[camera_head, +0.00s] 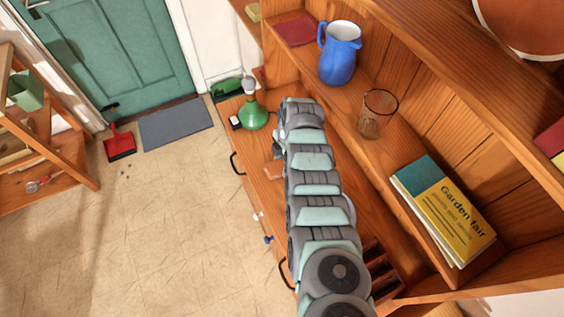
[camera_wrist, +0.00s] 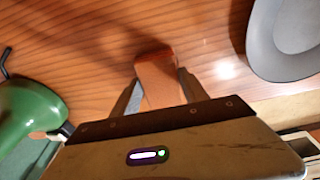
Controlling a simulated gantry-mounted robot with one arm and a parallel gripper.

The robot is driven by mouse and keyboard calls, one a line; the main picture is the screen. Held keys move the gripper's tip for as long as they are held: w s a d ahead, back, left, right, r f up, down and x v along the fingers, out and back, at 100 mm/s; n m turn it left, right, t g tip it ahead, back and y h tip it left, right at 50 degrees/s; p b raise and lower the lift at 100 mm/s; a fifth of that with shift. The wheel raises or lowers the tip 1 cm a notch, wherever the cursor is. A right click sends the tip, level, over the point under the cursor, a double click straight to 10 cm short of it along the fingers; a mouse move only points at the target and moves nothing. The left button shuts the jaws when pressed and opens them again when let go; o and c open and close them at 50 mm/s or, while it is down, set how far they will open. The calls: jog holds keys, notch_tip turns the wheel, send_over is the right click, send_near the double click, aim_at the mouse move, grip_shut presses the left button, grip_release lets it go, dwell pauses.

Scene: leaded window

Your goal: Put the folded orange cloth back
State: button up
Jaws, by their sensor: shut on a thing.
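The folded orange cloth (camera_wrist: 158,78) is between the two fingers of my gripper (camera_wrist: 156,88) in the wrist view. My gripper is shut on it, just above or at the brown wooden surface (camera_wrist: 90,30); I cannot tell whether the cloth touches the wood. In the head view a small part of the orange cloth (camera_head: 273,169) shows at the left side of my arm, over the dresser's worktop (camera_head: 262,196).
A green bottle (camera_head: 251,112) stands close by on the worktop, left of the cloth in the wrist view. A blue jug (camera_head: 339,55), a clear glass (camera_head: 377,112) and a yellow book (camera_head: 447,215) rest on the shelf above.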

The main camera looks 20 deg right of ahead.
jog(key=shift+f, duration=0.2)
jog(key=o, duration=1.6)
jog(key=shift+r, duration=0.15)
